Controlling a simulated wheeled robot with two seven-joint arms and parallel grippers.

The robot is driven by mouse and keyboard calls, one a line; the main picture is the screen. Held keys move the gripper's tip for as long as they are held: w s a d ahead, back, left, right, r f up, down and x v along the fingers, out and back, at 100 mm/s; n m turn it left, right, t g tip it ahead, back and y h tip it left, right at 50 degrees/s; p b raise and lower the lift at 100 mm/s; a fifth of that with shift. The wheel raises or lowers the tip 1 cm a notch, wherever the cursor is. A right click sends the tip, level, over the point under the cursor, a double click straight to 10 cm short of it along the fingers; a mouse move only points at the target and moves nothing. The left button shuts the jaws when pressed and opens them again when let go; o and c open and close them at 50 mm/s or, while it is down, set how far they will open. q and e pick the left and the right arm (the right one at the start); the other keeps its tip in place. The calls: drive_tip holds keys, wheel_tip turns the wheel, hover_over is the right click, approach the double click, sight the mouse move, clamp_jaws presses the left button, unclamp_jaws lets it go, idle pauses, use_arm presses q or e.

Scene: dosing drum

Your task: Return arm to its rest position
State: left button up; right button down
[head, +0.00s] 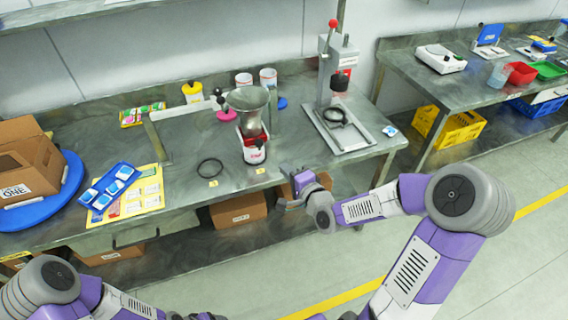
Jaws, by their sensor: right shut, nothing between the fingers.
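My right arm reaches in from the right. Its gripper (286,192) is shut and empty, just in front of the front edge of the steel bench (190,190). A steel funnel (248,99) sits over a red and white container (254,148) on the bench, behind and to the left of this gripper, and the gripper is apart from both. My left arm crosses the bottom left corner. Its gripper fingers are cut off by the lower picture edge.
A lever press (338,85) stands right of the funnel. A blue tray (110,186) and a cardboard box (28,165) are at the left. Another cardboard box (238,210) is under the bench. The floor in front is clear.

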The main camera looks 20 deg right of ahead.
drive_tip(key=s+a+f+n+g+y, duration=0.1)
drive_tip(key=s+a+f+n+g, duration=0.2)
drive_tip(key=f, duration=0.4)
drive_tip(key=s+a+f+n+g+y, duration=0.1)
drive_tip(key=s+a+f+g, duration=0.1)
drive_tip(key=a+f, duration=0.3)
drive_tip(key=s+a+f+n+g+y, duration=0.1)
drive_tip(key=s+a+f+n+g, duration=0.15)
drive_tip(key=f, duration=0.55)
drive_tip(key=s+a+f+n+g, duration=0.2)
drive_tip(key=s+f+n+g, duration=0.1)
drive_tip(key=s+f, duration=0.3)
drive_tip(key=s+a+f+n+g, duration=0.3)
drive_tip(key=s+f, duration=0.3)
drive_tip(key=s, duration=0.2)
drive_tip(key=shift+s+n+g, duration=0.25)
drive_tip(key=shift+n+g, duration=0.5)
drive_tip(key=shift+g, duration=0.1)
